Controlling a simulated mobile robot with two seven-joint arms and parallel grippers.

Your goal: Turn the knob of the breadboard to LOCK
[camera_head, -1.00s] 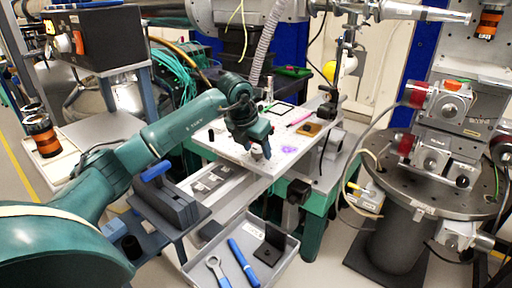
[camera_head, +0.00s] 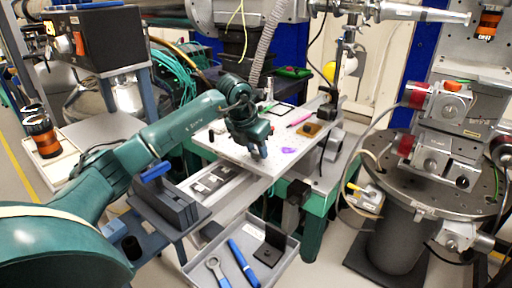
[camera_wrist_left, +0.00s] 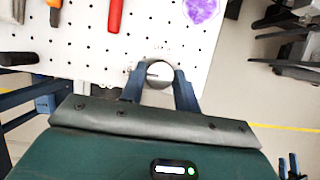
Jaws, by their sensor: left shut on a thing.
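The breadboard (camera_head: 229,151) is a white perforated plate on a bench in the middle of the head view. It also fills the upper part of the left wrist view (camera_wrist_left: 98,50). The knob (camera_wrist_left: 155,73) is a round, silvery-grey disc with a dark line across it, near the board's edge. Faint marks around it are too small to read. My left gripper (camera_head: 261,154) points down at the board's front corner and covers the knob in the head view. In the wrist view its blue fingers (camera_wrist_left: 160,84) are shut on the knob, one on each side. My right gripper is not in view.
A purple patch (camera_head: 289,150), a pink tool (camera_head: 301,118) and an orange block (camera_head: 310,130) lie on the board near the gripper. A grey tray (camera_head: 203,267) with blue-handled tools stands below in front. A round metal table (camera_head: 413,183) with instruments stands at the right.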

